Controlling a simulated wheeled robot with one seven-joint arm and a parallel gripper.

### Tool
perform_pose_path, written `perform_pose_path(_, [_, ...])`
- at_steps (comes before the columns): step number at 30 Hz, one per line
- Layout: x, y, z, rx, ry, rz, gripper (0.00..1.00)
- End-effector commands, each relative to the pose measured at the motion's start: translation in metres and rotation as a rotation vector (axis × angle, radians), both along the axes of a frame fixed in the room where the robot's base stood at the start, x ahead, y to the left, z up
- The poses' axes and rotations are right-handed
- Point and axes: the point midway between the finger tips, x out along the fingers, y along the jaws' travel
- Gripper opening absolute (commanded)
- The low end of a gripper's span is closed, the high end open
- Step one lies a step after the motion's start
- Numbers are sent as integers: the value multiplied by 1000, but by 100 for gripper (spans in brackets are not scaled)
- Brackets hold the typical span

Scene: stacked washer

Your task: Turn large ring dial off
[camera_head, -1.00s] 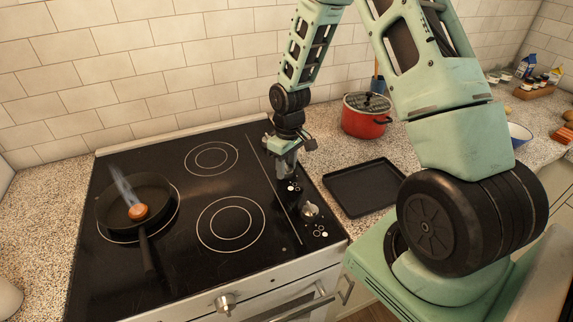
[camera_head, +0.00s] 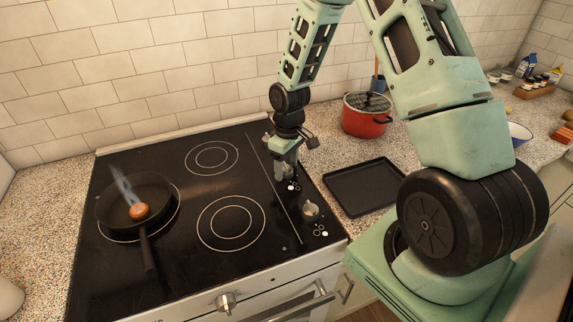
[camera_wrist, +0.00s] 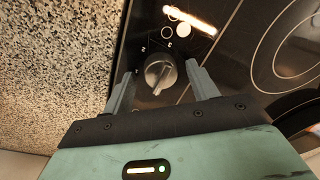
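My gripper (camera_head: 287,170) points down over the back part of the cooktop's right-hand control strip. In the wrist view, its fingers (camera_wrist: 159,72) are open, one on each side of a round grey dial (camera_wrist: 160,74). The dial's raised grip bar is tilted, and small marks and ring symbols are printed beside it. I cannot tell whether the fingers touch it. In the head view my gripper hides this dial. A second silver dial (camera_head: 310,210) stands nearer the front of the strip. The large ring (camera_head: 231,223) is drawn on the front right of the black cooktop.
A black pan (camera_head: 152,188) with an orange-brown item and rising steam sits on the left. A black tray (camera_head: 363,187) lies right of the cooktop, with a red pot (camera_head: 366,118) behind it. An oven knob (camera_head: 226,302) is on the front panel.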

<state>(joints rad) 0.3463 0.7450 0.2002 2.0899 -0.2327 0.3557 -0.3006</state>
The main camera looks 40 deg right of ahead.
Motion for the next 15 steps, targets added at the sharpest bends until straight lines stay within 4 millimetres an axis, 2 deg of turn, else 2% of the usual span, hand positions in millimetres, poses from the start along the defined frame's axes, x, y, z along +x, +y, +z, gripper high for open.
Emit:
perform_pose_path(4, [0, 0, 1, 0, 0, -1, 59])
perform_pose_path(8, [1, -1, 12, 0, -2, -1, 59])
perform_pose_path(11, [1, -2, 29, -2, -5, -1, 59])
perform_pose_path(15, [2, -4, 61, -2, -7, -2, 59])
